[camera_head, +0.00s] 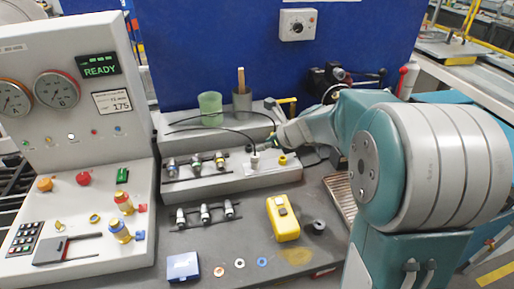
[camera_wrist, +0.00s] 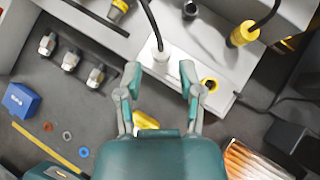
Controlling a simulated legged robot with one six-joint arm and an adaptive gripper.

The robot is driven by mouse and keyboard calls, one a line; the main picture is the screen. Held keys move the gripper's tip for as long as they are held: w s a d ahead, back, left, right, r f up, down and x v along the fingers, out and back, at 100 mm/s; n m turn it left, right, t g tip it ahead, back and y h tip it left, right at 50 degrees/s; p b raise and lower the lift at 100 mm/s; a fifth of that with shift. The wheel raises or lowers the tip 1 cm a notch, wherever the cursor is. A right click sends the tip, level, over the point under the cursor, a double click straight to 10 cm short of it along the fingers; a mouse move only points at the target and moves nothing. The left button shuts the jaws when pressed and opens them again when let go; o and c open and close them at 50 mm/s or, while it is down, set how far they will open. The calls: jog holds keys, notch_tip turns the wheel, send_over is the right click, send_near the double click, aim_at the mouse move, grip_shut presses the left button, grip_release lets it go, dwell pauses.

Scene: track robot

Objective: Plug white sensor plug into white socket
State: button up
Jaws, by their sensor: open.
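The white sensor plug (camera_wrist: 161,53) stands upright on the pale fixture block, its black cable rising from its top. It also shows in the head view (camera_head: 254,162). I cannot tell what holds it from below or whether it sits in the white socket, which I cannot make out separately. My gripper (camera_wrist: 160,74) is open and empty. In the wrist view its fingertips lie left and right of the plug's near side, apart from it. In the head view my gripper (camera_head: 277,138) is just behind and right of the plug, partly hidden by my arm.
A yellow plug (camera_wrist: 243,34) with a cable and a yellow ring socket (camera_wrist: 210,85) are to the right of the white plug. Metal connectors (camera_head: 196,162) line the block to the left. A yellow meter (camera_head: 283,218) lies in front. The console (camera_head: 75,130) stands left.

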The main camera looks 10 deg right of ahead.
jog(key=v, duration=0.5)
jog(key=shift+s+d, duration=0.1)
jog(key=shift+s, duration=0.05)
jog(key=shift+r, duration=0.1)
jog(key=s+a+r+n+g+h, duration=0.1)
jog(key=s+a+r+n, duration=0.15)
jog(key=s+n, duration=0.45)
jog(key=s+a+r+n+g+h, duration=0.1)
jog(key=s+a+n, duration=0.3)
jog(key=s+n, duration=0.25)
jog(key=s+d+f+n+h, duration=0.1)
jog(key=s+d+n+h, duration=0.1)
jog(key=s+n, duration=1)
jog(key=n+h, duration=0.1)
jog(key=n, duration=0.2)
jog(key=shift+s+n, duration=0.35)
